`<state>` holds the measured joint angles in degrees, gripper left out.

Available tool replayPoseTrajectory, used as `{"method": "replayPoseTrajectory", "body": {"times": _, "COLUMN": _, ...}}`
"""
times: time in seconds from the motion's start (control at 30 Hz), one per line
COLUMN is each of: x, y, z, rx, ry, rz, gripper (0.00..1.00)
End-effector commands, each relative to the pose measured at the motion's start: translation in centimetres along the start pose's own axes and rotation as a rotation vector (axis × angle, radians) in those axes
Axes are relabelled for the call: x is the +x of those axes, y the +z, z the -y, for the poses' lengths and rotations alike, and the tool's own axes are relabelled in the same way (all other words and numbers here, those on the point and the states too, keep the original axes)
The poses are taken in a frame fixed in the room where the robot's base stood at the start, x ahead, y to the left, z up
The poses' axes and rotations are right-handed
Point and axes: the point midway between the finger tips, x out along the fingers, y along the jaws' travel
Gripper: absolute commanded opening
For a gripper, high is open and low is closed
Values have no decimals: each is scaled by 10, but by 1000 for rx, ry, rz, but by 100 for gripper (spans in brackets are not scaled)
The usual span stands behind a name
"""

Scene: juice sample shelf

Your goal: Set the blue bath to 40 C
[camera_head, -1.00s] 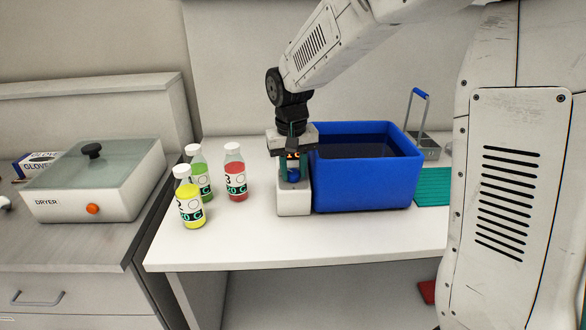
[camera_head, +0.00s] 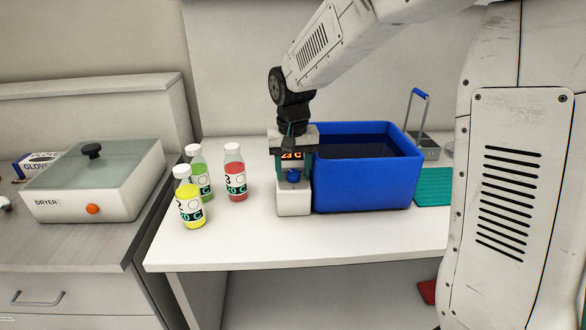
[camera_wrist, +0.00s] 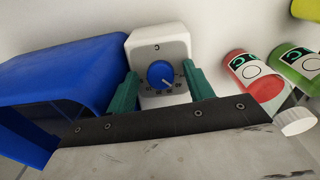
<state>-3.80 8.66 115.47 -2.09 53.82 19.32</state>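The blue bath (camera_head: 365,185) is an open blue tub of dark liquid on the white table. At its left side stands a white control unit (camera_head: 293,203) with a blue knob (camera_head: 293,175) and a lit orange display (camera_head: 291,155). The display is partly hidden, and I cannot read its number surely. My gripper (camera_head: 292,169) is over the control unit. In the wrist view its teal fingers (camera_wrist: 160,71) are open, one on each side of the knob (camera_wrist: 161,73), with gaps showing. The knob's white pointer is towards the lower right, by the printed scale.
Yellow (camera_head: 189,204), green (camera_head: 200,180) and red (camera_head: 235,178) bottles stand left of the control unit. A metal basket with a blue handle (camera_head: 420,93) and a teal mat (camera_head: 433,187) are on the right. A dryer (camera_head: 95,180) stands on the left counter.

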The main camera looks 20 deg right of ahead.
Motion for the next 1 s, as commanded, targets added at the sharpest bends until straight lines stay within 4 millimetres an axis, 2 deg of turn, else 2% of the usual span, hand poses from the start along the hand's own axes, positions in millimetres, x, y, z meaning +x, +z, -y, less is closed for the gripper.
{"method": "replayPoseTrajectory", "body": {"times": 0.13, "x": -1, "y": 0, "z": 0, "rx": 0, "ry": 0, "rz": 0, "gripper": 52}}
{"method": "replayPoseTrajectory", "body": {"times": 0.23, "x": -8, "y": 0, "z": 0, "rx": 0, "ry": 0, "rz": -1, "gripper": 52}}
{"method": "replayPoseTrajectory", "body": {"times": 0.5, "x": -53, "y": 0, "z": 0, "rx": 0, "ry": -1, "rz": -3, "gripper": 52}}
{"method": "replayPoseTrajectory", "body": {"times": 0.7, "x": -75, "y": 0, "z": 0, "rx": 0, "ry": 0, "rz": -1, "gripper": 52}}
{"method": "replayPoseTrajectory", "body": {"times": 1.0, "x": -78, "y": 0, "z": 0, "rx": 0, "ry": 0, "rz": 0, "gripper": 52}}
